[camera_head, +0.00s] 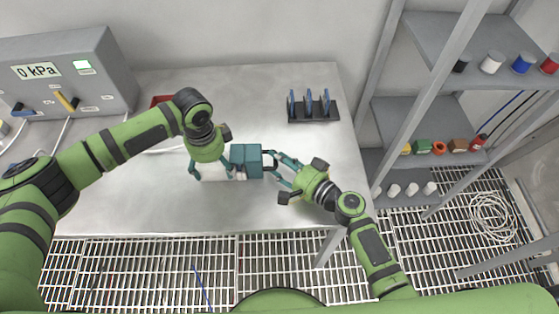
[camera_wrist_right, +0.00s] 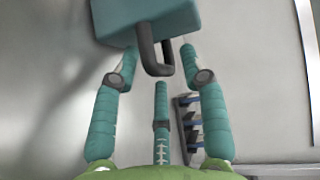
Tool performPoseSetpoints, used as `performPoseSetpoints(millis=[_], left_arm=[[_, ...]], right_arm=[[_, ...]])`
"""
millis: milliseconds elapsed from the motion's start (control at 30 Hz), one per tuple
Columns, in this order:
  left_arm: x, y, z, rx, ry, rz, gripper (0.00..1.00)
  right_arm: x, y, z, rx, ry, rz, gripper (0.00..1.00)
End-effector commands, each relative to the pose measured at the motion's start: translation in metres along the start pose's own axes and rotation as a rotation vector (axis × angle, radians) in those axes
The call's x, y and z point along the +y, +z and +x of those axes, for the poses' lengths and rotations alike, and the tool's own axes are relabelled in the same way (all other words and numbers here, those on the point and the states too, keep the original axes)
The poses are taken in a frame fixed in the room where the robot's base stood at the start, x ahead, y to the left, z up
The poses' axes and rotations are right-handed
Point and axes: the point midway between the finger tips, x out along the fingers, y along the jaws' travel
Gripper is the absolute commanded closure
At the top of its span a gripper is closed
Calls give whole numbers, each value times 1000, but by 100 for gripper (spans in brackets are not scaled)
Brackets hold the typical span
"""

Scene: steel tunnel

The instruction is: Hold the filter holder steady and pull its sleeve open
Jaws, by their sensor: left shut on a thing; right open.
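The filter holder lies on the grey bench. Its pale body (camera_head: 214,174) shows at the left and its teal sleeve (camera_head: 246,161) at the right. A dark loop handle (camera_head: 270,162) sticks out of the sleeve's right end. My left gripper (camera_head: 212,171) is shut on the pale body from above and partly hides it. My right gripper (camera_head: 276,166) is open at the handle. In the right wrist view the teal sleeve (camera_wrist_right: 145,18) fills the top, and the handle (camera_wrist_right: 156,60) hangs between the spread fingers (camera_wrist_right: 160,60). I cannot tell whether they touch it.
A grey box with a 0 kPa display (camera_head: 52,72) stands at the back left. A red thing (camera_head: 160,99) is partly hidden behind my left arm. A dark rack with blue-edged plates (camera_head: 314,110) stands at the back right. Shelves (camera_head: 425,115) rise beyond the bench. The front bench is clear.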

Motion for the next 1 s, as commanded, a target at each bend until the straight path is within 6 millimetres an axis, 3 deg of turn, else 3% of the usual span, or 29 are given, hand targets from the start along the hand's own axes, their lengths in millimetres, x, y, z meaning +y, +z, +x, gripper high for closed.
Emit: performPoseSetpoints(millis=[67,167,200,467,733,967,1000], left_arm=[[0,2,2,-4,0,-3,60],[0,2,2,-4,0,-3,60],[0,2,2,-4,0,-2,60],[0,2,2,-3,0,-3,60],[0,2,2,-4,0,-2,60],[0,2,2,-4,0,-3,60],[0,2,2,-4,0,-3,60]], right_arm=[[0,0,0,0,0,0,56],[0,0,0,0,0,0,96],[0,0,0,0,0,0,100],[2,-3,-4,-2,0,0,100],[10,-29,-31,-3,0,-1,100],[10,-30,-31,-3,-1,-1,100],[10,-29,-31,-3,-1,-1,78]])
